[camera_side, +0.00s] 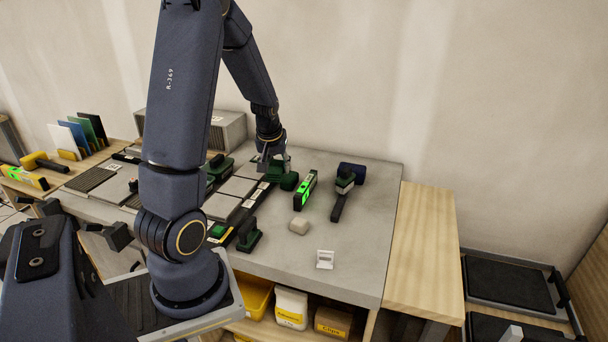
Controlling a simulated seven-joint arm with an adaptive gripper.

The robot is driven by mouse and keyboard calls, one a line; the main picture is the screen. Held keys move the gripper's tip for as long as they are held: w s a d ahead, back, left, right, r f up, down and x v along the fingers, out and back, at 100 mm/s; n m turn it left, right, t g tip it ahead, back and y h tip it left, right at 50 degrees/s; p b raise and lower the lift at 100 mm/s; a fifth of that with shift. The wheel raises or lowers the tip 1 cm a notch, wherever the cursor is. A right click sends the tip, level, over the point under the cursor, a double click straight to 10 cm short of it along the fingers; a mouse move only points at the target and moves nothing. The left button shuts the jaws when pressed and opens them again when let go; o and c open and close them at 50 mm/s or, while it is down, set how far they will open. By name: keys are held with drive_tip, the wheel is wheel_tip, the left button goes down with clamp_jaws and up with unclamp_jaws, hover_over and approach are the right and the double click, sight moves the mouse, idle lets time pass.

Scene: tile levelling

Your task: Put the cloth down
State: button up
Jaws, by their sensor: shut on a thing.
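My gripper (273,164) is low over the far middle part of the grey worktop (362,253). It is shut on a small dark green bundle, the cloth (287,181), which shows just below and to the right of the fingers. The cloth is at or close to the worktop; I cannot tell whether it touches. Part of it is hidden by the fingers.
Grey tiles (221,206) lie to the left.

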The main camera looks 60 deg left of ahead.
drive_tip(key=s+f+n+g, duration=0.25)
drive_tip(key=s+n, duration=0.25)
drive_tip(key=n, duration=0.4)
drive_tip(key=n+g, duration=0.3)
drive_tip(key=n, duration=0.4)
hover_over(263, 220)
drive_tip(key=shift+m+h, duration=0.3)
drive_tip(key=shift+h, duration=0.1)
wheel_tip(263, 220, down, 7)
drive_tip(key=shift+f, duration=0.1)
drive_tip(key=o, duration=1.1)
drive_tip(key=shift+o, duration=0.2)
